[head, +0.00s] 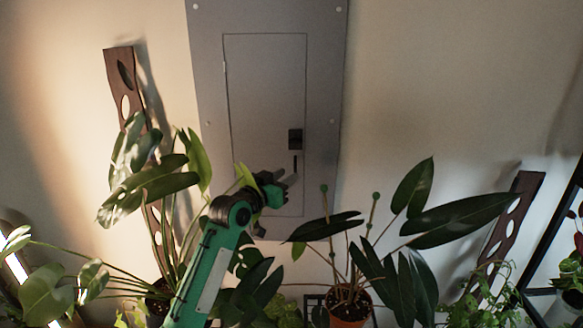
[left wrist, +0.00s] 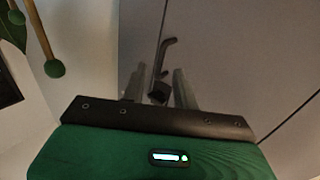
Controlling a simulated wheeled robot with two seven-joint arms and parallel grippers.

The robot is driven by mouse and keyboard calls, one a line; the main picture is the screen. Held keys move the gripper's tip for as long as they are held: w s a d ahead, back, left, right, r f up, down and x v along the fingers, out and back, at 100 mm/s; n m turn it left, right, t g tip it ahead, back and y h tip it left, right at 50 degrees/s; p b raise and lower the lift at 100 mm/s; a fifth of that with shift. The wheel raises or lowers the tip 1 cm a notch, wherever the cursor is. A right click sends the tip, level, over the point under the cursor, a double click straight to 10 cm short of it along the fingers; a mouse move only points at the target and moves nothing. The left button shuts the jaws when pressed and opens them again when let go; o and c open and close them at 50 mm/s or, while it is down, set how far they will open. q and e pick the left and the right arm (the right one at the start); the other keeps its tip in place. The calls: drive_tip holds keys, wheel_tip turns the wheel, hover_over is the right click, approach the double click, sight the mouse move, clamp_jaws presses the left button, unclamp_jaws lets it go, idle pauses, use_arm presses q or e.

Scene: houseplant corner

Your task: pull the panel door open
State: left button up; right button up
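The grey panel door (head: 262,85) is set in a grey wall panel and looks shut, flush with its frame. A dark latch (head: 295,139) sits near its right edge, with a thin dark handle (head: 295,163) just below. My left gripper (head: 288,181) is just below the handle in the head view. In the left wrist view, its two grey fingers (left wrist: 160,72) stand apart, with the dark hooked handle (left wrist: 166,55) showing between and beyond them. I see no clear contact; the depth between fingers and handle is hard to judge. My right gripper is not in view.
A leafy plant with a wooden plank (head: 121,80) stands left of the panel. A potted plant (head: 349,303) with stakes and broad leaves stands below right, close to my left gripper. More plants stand at the far right (head: 485,300). The wall above right is clear.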

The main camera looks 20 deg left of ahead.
sight(291, 173)
use_arm(q)
drive_tip(key=shift+p+x, duration=0.35)
drive_tip(key=shift+x, duration=1.35)
drive_tip(key=shift+c, duration=0.3)
clamp_jaws()
